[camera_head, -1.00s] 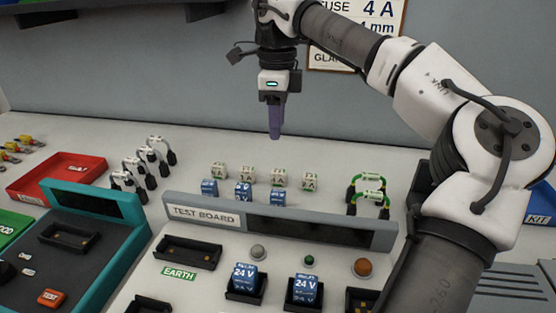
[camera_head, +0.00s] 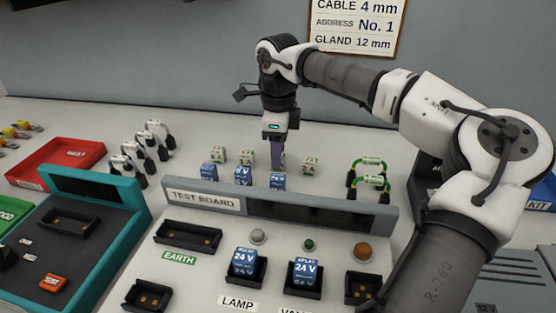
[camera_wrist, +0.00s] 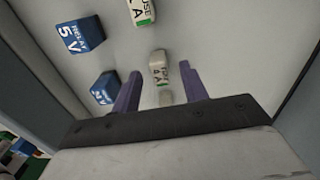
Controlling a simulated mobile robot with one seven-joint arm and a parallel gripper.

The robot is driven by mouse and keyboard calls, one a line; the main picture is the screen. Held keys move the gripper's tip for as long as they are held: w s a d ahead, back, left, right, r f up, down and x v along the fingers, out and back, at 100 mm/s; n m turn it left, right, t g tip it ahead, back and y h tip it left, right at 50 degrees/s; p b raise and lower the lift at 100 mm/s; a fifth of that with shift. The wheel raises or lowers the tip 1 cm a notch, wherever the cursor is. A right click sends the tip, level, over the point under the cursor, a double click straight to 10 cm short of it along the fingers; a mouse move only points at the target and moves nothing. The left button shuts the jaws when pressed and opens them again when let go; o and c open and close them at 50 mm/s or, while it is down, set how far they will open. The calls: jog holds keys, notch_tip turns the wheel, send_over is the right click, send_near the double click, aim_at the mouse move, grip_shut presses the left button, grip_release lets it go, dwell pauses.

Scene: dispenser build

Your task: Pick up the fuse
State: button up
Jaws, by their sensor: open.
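Small white fuses with green marks stand in a row behind the test board; the left one (camera_head: 219,155) and the right one (camera_head: 310,163) show in the head view. My gripper (camera_head: 277,160) points down at this row, and its purple fingers partly hide the fuses behind them. In the wrist view my gripper (camera_wrist: 161,72) is open, with a fuse (camera_wrist: 158,68) marked 4 A appearing between the fingertips. Its jaws are not closed on it, and contact cannot be told.
Blue relays (camera_head: 209,171) stand in front of the fuses, close to my fingers; a 5 V relay (camera_wrist: 81,35) is at left in the wrist view. The test board (camera_head: 205,199) is in front.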

jog(key=shift+f, duration=0.9)
jog(key=shift+c, duration=0.3)
grip_shut()
jog(key=shift+r, duration=0.15)
notch_tip(320, 180, up, 20)
jog(key=shift+p, duration=0.45)
jog(key=shift+d, duration=0.15)
